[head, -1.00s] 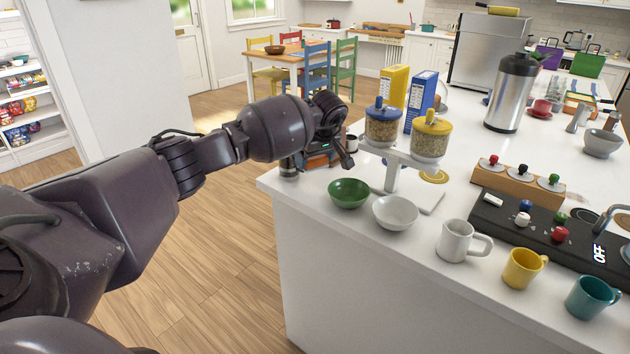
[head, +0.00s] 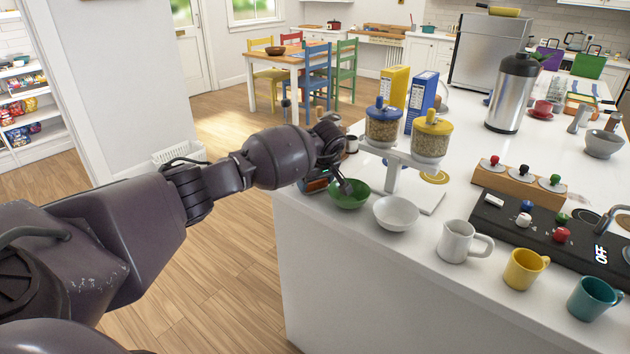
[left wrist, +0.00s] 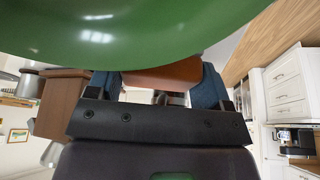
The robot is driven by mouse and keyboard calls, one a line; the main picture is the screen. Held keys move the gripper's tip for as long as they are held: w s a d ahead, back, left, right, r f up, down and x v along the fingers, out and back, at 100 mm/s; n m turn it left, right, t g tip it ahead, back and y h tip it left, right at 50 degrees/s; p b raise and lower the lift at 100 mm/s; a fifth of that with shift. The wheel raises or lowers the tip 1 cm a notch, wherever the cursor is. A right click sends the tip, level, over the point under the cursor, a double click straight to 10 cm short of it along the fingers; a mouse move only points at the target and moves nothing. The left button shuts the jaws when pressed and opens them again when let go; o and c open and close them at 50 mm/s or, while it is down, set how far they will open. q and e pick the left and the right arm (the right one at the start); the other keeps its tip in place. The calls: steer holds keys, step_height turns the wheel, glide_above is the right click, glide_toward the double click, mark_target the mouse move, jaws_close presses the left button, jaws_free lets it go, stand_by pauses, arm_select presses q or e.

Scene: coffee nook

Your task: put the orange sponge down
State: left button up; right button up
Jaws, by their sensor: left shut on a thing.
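The orange sponge (left wrist: 165,76) shows between the two blue fingertips in the left wrist view; only its near side is visible. My left gripper (left wrist: 160,88) is shut on it. In the head view, my left gripper (head: 335,183) is at the counter's left corner, right beside the green bowl (head: 352,198) and overlapping its left rim in the picture. Whether it touches the bowl I cannot tell. The sponge is mostly hidden behind the gripper there. The green bowl (left wrist: 140,30) fills the top of the left wrist view. My right gripper is not in view.
A white bowl (head: 396,212) stands right of the green one, with a cereal dispenser (head: 408,145) behind. A white mug (head: 460,240), a yellow mug (head: 523,268) and a teal mug (head: 592,297) line the front edge. The white counter (head: 420,290) ends at its left edge, above open floor.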

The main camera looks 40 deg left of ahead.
arm_select(q)
steer(key=o, duration=1.1)
steer(key=shift+f, duration=0.1)
steer(key=shift+c, duration=0.2)
steer(key=shift+d+r, duration=0.1)
steer(key=shift+r, duration=0.45)
steer(key=p+v, duration=0.1)
steer(key=v, duration=1)
steer(key=shift+d, duration=0.1)
